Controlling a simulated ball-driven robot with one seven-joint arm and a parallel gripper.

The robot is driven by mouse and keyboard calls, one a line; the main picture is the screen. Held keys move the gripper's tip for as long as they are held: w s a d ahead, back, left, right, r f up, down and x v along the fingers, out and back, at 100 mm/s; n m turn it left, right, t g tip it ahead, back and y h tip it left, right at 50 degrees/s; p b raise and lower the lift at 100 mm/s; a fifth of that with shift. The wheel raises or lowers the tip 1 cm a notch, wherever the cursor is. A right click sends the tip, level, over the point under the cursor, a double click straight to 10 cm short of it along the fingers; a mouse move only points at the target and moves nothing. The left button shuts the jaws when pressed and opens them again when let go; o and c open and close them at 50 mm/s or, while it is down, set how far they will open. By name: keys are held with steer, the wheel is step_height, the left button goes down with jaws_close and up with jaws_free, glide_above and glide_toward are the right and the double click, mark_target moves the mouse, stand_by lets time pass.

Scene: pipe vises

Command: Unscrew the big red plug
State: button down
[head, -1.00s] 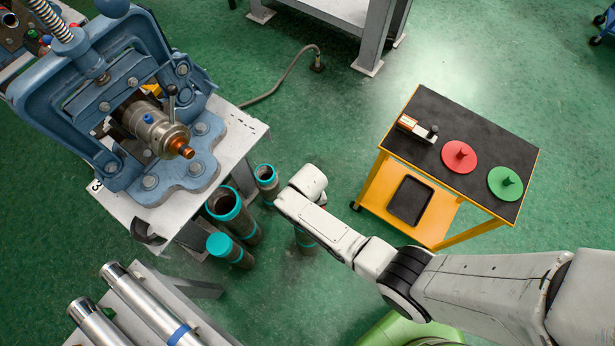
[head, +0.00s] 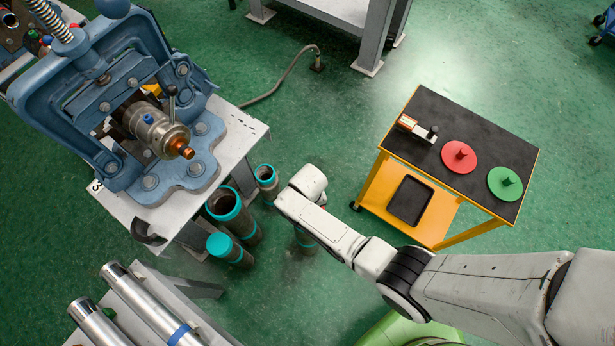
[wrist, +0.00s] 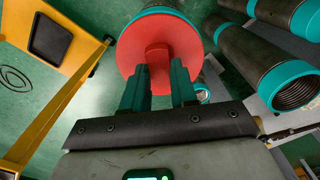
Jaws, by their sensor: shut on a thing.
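In the wrist view a big round red plug (wrist: 156,36) with a raised grip tab sits on the end of a dark pipe with a teal collar (wrist: 163,10). My gripper (wrist: 159,72) is shut on the plug's tab, one teal finger on each side.
The yellow cart (head: 440,222) carries a green plug (head: 505,183) and a small tool (head: 417,130). Teal-ended pipes (head: 224,203) stand left of my arm, beside the bench with a blue vise (head: 187,170).

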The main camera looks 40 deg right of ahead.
steer(key=n, duration=0.9)
steer(key=shift+p, duration=0.3)
steer(key=n, duration=0.4)
steer(key=shift+n, duration=0.7)
steer(key=n, duration=0.2)
steer(key=shift+r+n, duration=0.1)
steer(key=shift+n, duration=0.3)
steer(key=n+p, duration=0.1)
steer(key=n, duration=1)
steer(key=shift+n, duration=0.3)
